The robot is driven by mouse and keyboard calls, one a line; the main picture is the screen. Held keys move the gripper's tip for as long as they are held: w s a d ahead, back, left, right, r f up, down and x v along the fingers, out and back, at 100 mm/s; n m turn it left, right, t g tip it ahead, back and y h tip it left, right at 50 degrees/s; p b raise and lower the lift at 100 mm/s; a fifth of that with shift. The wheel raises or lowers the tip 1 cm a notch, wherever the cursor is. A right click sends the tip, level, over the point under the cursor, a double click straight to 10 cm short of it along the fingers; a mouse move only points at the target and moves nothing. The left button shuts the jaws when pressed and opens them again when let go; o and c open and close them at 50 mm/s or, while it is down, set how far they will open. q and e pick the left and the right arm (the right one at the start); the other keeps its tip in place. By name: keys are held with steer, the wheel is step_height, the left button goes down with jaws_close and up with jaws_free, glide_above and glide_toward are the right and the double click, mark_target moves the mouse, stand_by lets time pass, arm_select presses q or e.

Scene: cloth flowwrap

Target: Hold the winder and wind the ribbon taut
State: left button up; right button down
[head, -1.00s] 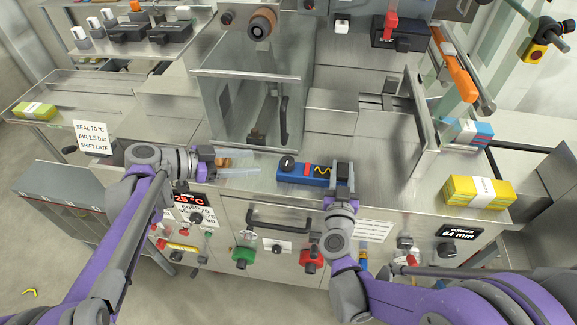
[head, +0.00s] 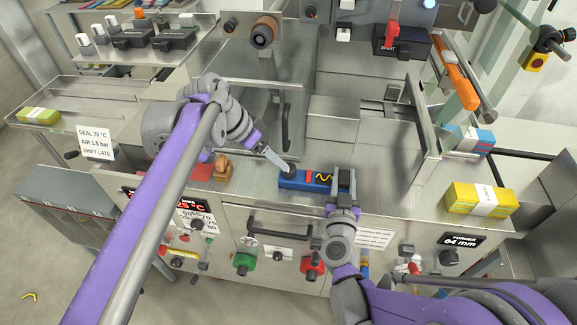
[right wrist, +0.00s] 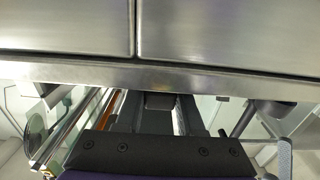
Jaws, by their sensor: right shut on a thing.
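No loose ribbon is clear to me. In the right wrist view my right gripper (right wrist: 156,115) shows below a steel front, with the winder not recognizable.
A brown wooden piece (head: 223,168) and a red pad (head: 201,172) lie left of the winder. A yellow pack (head: 478,200) sits at the right. A clear-sided cabinet (head: 265,105) stands behind. Bare worktop lies between winder and yellow pack.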

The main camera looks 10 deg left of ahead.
mark_target(289, 170)
arm_select(q)
steer(key=w+d+f, duration=0.1)
steer(key=f, duration=0.1)
steer(key=w+d+f+y, duration=0.1)
steer(key=f, duration=0.1)
steer(key=w+d+f+n+y, duration=0.1)
steer(key=f, duration=0.2)
steer(key=shift+w+d, duration=0.2)
stand_by(0.4)
jaws_close()
steer(key=shift+w+a+m+g+h, duration=0.1)
steer(key=shift+m+g+h, duration=0.4)
steer(key=shift+m, duration=1.7)
jaws_free()
